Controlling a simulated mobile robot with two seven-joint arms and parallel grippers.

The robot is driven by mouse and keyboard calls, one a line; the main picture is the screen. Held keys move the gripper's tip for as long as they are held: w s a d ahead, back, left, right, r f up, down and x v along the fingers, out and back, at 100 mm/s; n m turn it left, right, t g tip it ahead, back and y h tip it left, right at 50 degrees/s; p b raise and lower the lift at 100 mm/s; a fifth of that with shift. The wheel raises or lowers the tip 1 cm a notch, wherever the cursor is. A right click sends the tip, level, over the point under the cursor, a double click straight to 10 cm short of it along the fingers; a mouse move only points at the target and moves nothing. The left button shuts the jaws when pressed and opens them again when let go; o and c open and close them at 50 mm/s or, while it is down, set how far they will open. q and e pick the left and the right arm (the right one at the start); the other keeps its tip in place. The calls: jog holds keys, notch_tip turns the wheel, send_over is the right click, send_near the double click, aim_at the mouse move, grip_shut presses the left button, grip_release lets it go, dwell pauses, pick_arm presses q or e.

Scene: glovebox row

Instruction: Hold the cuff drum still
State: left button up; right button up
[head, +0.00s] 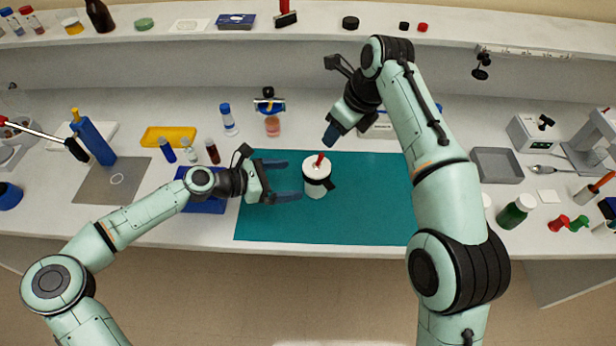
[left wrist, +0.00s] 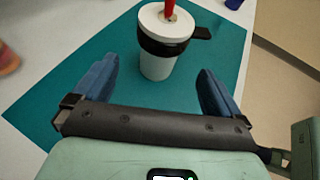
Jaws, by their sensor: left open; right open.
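The cuff drum (head: 316,186) is a white upright cylinder with a black band around it, a dark tab on one side and a red piece standing on its top. It stands on the teal mat (head: 370,222). My left gripper (head: 287,180) is open just left of the drum, its blue fingers pointing toward it. In the left wrist view the drum (left wrist: 160,50) is ahead of the gap between the open fingers (left wrist: 157,85), not touched. My right gripper (head: 331,134) is above and behind the drum, apart from it.
A yellow tray (head: 168,137) and several small vials stand left of the mat, close to a blue rack (head: 205,204). A grey tray (head: 496,165) and a green jar (head: 516,211) are at right. The mat around the drum is clear.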

aim_at(315, 178)
pick_arm(q)
jog(key=x, duration=0.9)
jog(key=shift+c, duration=0.3)
jog(key=c, duration=1)
jog(key=shift+o, duration=0.2)
jog(key=shift+r, duration=0.1)
